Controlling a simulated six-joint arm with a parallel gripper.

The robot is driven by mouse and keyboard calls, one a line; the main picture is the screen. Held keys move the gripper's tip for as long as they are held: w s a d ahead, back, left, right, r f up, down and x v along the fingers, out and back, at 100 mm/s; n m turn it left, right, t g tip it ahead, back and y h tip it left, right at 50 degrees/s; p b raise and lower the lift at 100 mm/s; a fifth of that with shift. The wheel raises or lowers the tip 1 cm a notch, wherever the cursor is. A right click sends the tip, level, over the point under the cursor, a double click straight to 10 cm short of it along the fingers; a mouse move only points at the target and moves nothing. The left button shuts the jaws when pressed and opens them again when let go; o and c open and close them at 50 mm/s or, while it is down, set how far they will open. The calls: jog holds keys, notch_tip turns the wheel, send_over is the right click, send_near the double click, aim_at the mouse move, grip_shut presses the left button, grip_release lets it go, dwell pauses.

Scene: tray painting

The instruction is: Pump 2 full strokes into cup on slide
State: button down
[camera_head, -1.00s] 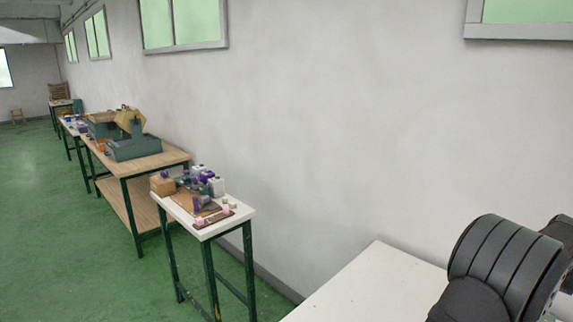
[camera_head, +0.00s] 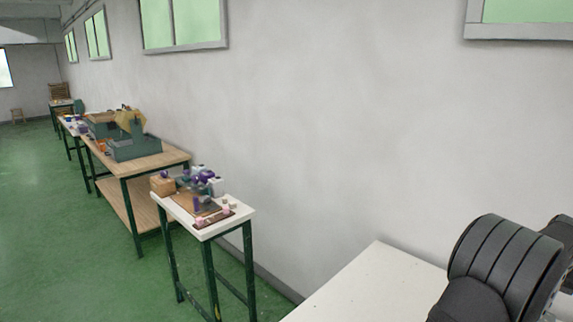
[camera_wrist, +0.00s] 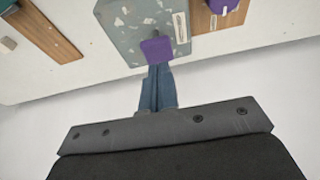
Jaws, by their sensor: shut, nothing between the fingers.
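In the wrist view my gripper (camera_wrist: 156,75) is shut, with its bluish fingers together and nothing between them. Its tips overlap a purple square piece (camera_wrist: 157,50) in the picture; I cannot tell whether they touch it. That piece stands in front of a speckled grey-green block (camera_wrist: 130,22), which has a pale label strip at its right. Part of a wooden board (camera_wrist: 204,22) with a purple item (camera_wrist: 222,6) and white label shows at the top right. I cannot make out for sure which of these is the pump, the cup or the slide.
Another brown board (camera_wrist: 45,28) lies at the upper left on a white surface (camera_wrist: 65,78). In the head view a small white-topped table (camera_head: 240,215) carries a wooden box (camera_head: 162,186) and several small purple and white items. A larger wooden table (camera_head: 178,157) stands behind it.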

jog(key=shift+f, duration=0.15)
jog(key=shift+f, duration=2.1)
jog(key=shift+r, duration=2.2)
jog(key=shift+f, duration=0.4)
jog(key=shift+f, duration=1.8)
jog(key=shift+r, duration=2.2)
